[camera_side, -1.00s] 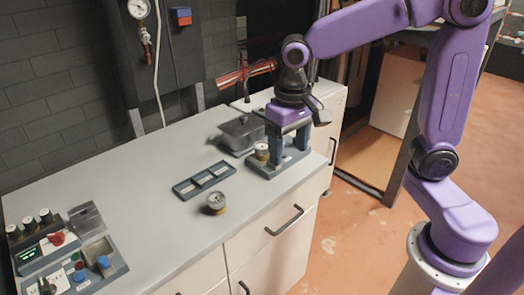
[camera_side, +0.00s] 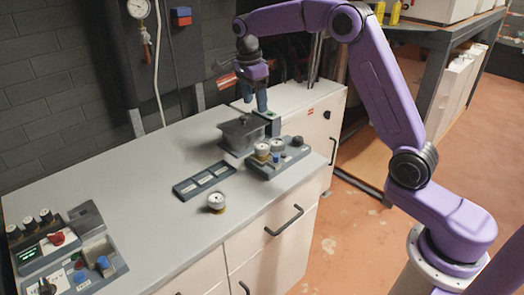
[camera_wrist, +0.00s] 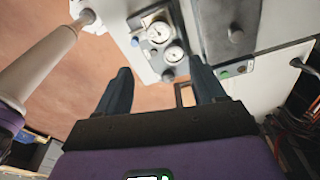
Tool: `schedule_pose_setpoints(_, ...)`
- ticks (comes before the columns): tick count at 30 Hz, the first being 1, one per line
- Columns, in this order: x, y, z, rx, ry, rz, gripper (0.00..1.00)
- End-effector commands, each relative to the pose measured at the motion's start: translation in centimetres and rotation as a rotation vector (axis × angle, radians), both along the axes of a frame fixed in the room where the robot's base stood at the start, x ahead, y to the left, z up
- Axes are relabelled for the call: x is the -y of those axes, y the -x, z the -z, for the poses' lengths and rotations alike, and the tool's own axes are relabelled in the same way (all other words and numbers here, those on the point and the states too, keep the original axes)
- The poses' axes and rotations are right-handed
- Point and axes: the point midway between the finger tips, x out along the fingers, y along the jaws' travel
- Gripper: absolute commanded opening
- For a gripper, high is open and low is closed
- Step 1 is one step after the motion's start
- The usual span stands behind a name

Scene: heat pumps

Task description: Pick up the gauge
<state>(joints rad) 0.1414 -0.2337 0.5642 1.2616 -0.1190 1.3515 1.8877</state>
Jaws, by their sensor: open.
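One gauge (camera_side: 216,201) lies alone on the grey counter. Two more, a left gauge (camera_side: 262,151) and a right gauge (camera_side: 277,146), sit side by side on a dark base plate (camera_side: 262,168). My gripper (camera_side: 258,101) is open and empty, raised above the back of the counter, behind the base plate and apart from it. In the wrist view, two dials (camera_wrist: 159,32) on a plate show beyond my open fingers (camera_wrist: 163,76), with nothing between them.
A dark lidded box (camera_side: 240,134) stands behind the base plate. A flat slotted tray (camera_side: 204,180) lies left of it. A control panel (camera_side: 65,250) with knobs fills the counter's left end. Bare counter (camera_side: 145,190) lies between. A wall gauge (camera_side: 138,9) hangs behind.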

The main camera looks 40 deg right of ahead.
Motion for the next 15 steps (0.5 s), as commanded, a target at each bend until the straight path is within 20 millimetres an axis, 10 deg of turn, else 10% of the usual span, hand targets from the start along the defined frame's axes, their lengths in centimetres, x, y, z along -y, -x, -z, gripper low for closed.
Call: schedule_pose_setpoints(15,1.2,0.3,9.0,-0.005,0.0,0.001,0.69)
